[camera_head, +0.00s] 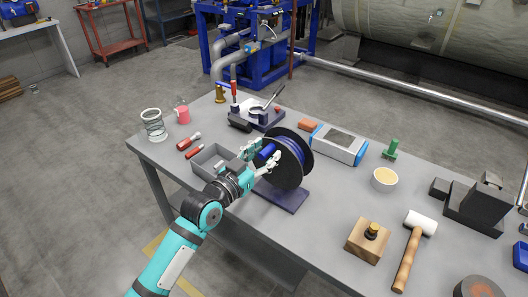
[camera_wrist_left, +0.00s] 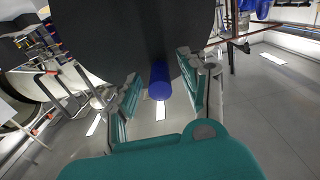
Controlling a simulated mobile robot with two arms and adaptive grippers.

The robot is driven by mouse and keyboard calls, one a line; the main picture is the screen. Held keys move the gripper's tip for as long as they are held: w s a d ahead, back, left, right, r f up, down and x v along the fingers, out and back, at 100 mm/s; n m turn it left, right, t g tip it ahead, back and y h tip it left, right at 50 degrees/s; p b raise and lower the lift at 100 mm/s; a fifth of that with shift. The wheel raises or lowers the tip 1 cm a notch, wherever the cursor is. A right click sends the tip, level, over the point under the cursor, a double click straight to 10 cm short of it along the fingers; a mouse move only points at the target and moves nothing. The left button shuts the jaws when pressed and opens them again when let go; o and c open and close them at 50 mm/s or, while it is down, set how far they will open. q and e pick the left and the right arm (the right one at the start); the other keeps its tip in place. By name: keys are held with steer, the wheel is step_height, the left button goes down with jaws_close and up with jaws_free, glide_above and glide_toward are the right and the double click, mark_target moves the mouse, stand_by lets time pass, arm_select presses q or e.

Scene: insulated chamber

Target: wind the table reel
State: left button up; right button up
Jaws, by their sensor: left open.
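The table reel has a black round flange (camera_head: 291,170) and blue line wound behind it. It stands on a dark purple base plate (camera_head: 283,196) on the grey table. A blue crank handle (camera_head: 264,151) sticks out from the flange towards my arm. My left gripper (camera_head: 263,159) is at this handle with its fingers open. In the left wrist view the blue handle (camera_wrist_left: 159,82) lies between the two teal fingers, with gaps on both sides, and the black flange (camera_wrist_left: 110,45) fills the area ahead. My right gripper is not in view.
A grey open tray (camera_head: 207,163) stands left of the reel, close under my left arm. A clamp-like device (camera_head: 258,115) and a white-and-blue box (camera_head: 338,145) stand behind. A wooden block (camera_head: 367,241) and a mallet (camera_head: 412,250) lie to the right.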

arm_select(q)
steer(key=shift+c, duration=0.3)
jaws_close()
steer(key=shift+s+d+m, duration=0.1)
steer(key=shift+m, duration=0.2)
